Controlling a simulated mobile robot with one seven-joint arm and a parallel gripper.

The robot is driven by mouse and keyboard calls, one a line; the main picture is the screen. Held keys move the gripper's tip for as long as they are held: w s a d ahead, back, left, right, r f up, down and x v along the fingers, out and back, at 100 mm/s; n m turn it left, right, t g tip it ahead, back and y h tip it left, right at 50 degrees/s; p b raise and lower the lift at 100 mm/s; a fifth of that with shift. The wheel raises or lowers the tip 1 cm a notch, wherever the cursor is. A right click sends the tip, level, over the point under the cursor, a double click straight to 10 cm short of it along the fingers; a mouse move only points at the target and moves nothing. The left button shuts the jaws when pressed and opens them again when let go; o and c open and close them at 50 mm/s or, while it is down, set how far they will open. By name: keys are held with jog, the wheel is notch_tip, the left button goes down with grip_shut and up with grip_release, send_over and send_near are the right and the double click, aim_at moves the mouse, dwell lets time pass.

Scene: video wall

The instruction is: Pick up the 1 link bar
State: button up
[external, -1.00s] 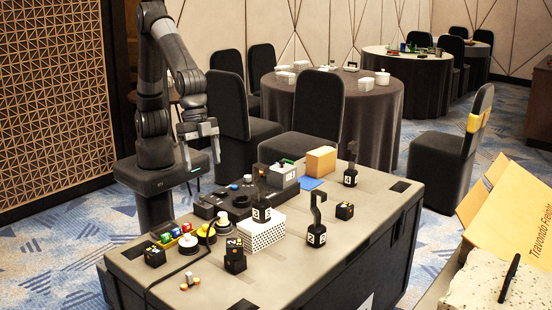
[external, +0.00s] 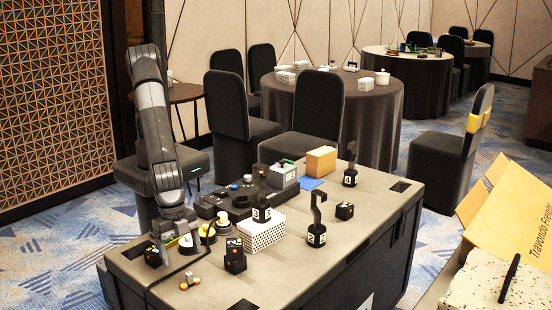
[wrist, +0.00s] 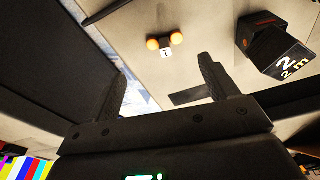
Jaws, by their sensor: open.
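The 1 link bar (external: 190,281) is a small piece with orange ends and a white middle, lying near the table's front-left edge. In the wrist view the link bar (wrist: 165,43) shows beyond the fingertips, roughly between them, with a "1" on its white part. My gripper (wrist: 161,72) is open and empty, its two dark fingers spread apart. In the external view my gripper (external: 184,239) is low over the table's left end, behind the link bar and apart from it.
A black block marked 2 (external: 235,256) stands right of the link bar, and another black block (external: 154,254) stands to its left. A dark cable runs across the table (external: 270,285) beside the link bar. A white perforated box (external: 262,231) and upright numbered black pieces stand farther right.

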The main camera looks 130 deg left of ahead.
aim_at(189, 273)
jog(key=f, duration=0.2)
jog(key=w+f, duration=0.1)
jog(key=f, duration=0.4)
jog(key=shift+w+a+f, duration=0.3)
jog(key=shift+w+f, duration=0.05)
jog(key=shift+c, duration=0.5)
jog(key=c, duration=1.1)
